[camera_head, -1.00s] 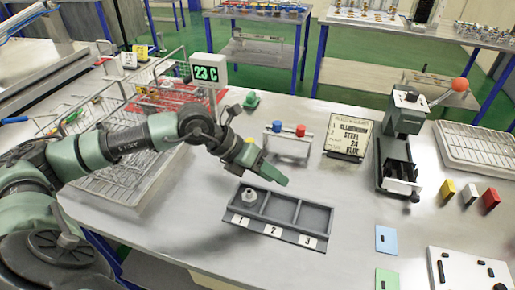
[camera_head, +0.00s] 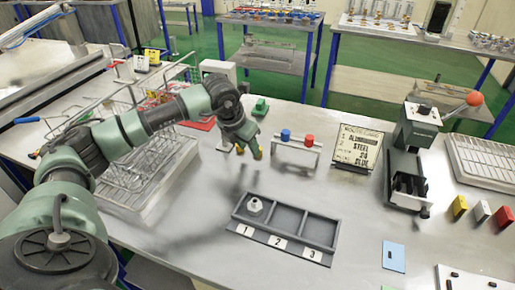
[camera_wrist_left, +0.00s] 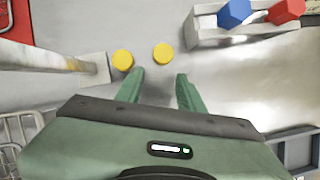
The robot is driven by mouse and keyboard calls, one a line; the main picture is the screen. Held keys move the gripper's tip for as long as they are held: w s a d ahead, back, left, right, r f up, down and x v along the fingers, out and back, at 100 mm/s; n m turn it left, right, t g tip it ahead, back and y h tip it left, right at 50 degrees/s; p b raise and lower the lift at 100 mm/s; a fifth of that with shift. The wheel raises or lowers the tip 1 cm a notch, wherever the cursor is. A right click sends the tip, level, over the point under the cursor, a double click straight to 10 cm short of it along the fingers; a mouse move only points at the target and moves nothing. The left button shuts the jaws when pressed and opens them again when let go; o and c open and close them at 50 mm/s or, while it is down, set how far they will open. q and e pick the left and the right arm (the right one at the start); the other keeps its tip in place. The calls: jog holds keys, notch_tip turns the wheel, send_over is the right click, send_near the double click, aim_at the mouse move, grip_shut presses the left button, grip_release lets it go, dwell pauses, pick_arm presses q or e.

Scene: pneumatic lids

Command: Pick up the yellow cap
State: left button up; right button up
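Two yellow round pieces lie close together in the left wrist view, one on the left (camera_wrist_left: 122,60) and one on the right (camera_wrist_left: 163,53); which is the cap I cannot tell. In the head view, yellow (camera_head: 258,154) shows at my left gripper's tips, largely hidden by the gripper. My left gripper (camera_head: 248,152) points down there. In the wrist view its two green fingers (camera_wrist_left: 160,88) are apart with nothing between them, and the yellow pieces appear beyond the tips. My right gripper is not in view.
A small stand (camera_head: 297,153) with a blue cap (camera_head: 285,135) and a red cap (camera_head: 308,140) is just right of the gripper. A grey tray (camera_head: 281,240) with three numbered compartments holds a white piece (camera_head: 255,205) in compartment 1. A wire rack (camera_head: 125,185) stands left.

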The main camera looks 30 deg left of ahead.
pick_arm(q)
jog(key=w, duration=0.3)
jog(key=shift+w+d+r+p, duration=0.15)
jog(key=shift+d+r+p, duration=0.05)
jog(key=shift+p, duration=0.2)
jog(key=p+x, duration=0.1)
jog(key=x, duration=0.1)
jog(key=shift+f, duration=0.35)
jog(key=shift+w+a+f, duration=0.1)
jog(key=shift+f, duration=0.25)
jog(key=shift+c, duration=0.4)
grip_shut()
